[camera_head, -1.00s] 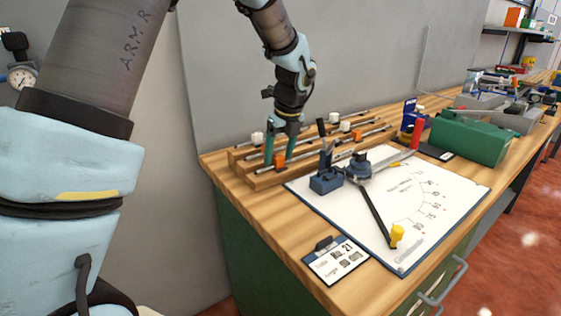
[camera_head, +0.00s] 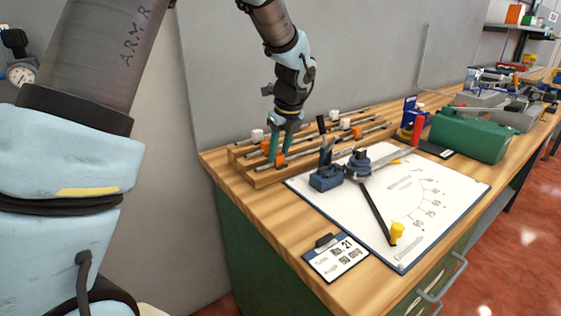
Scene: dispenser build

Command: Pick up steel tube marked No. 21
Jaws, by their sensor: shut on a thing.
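My gripper (camera_head: 277,160) is down at the left part of the wooden rack (camera_head: 262,181), its fingers around the front steel tube (camera_head: 300,162) beside that tube's orange tag (camera_head: 281,160). The jaws are shut on this tube. It lies along the rack, and I cannot tell whether it is clear of the wood. Its number is too small to read. Several other tubes lie behind it, with white tags (camera_head: 257,135) and orange tags (camera_head: 357,133). A clipboard card (camera_head: 336,259) at the table's front reads No. 21 and an angle of about 90 deg.
A blue bending tool (camera_head: 326,178) with a black arm and red-handled lever stands on a white angle chart (camera_head: 405,200) right of the rack. A green box (camera_head: 470,134) is farther right. A grey wall is close behind the rack.

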